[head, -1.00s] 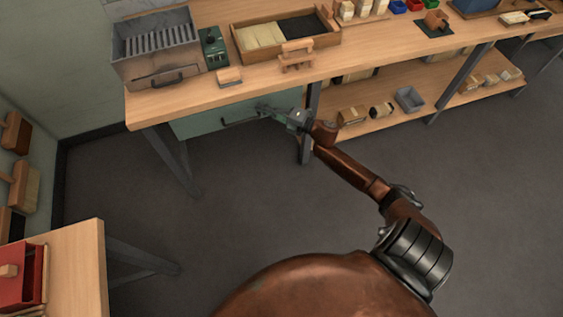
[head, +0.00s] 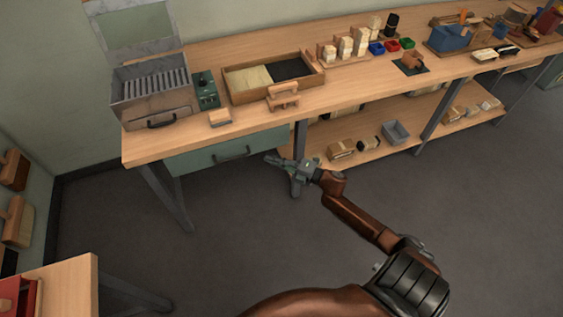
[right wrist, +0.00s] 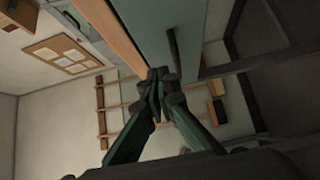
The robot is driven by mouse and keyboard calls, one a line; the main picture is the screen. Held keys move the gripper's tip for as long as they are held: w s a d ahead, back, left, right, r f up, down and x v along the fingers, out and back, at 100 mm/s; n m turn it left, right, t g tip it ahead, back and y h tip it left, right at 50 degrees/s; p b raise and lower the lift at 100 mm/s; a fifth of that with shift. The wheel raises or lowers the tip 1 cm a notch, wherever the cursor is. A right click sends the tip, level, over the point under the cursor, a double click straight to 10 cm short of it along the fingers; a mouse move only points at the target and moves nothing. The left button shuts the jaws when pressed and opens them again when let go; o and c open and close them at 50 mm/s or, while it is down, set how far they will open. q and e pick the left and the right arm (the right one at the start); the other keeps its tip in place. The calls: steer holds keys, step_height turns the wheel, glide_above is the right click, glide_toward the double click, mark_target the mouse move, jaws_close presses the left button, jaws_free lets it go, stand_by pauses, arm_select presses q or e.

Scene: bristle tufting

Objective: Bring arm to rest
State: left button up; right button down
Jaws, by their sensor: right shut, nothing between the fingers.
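My right arm reaches in from the lower right in the head view. My right gripper (head: 270,159) is shut and empty, in front of the workbench and just below and right of the green drawer (head: 205,157). The drawer looks closed, and its dark handle (head: 232,153) is apart from the fingertips. In the right wrist view the shut fingertips (right wrist: 158,76) meet near the drawer front (right wrist: 180,30), beside the handle (right wrist: 172,50). My left gripper is not in view.
The workbench (head: 350,95) carries a slotted metal box (head: 155,100), a green control box (head: 206,90), a wooden tray (head: 232,100) and brush blocks. A lower shelf (head: 375,150) holds a grey bin (head: 396,132). Another table (head: 75,285) stands lower left. The floor between is clear.

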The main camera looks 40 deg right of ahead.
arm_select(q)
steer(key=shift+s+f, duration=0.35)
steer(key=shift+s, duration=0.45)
arm_select(e)
steer(key=shift+v, duration=1.55)
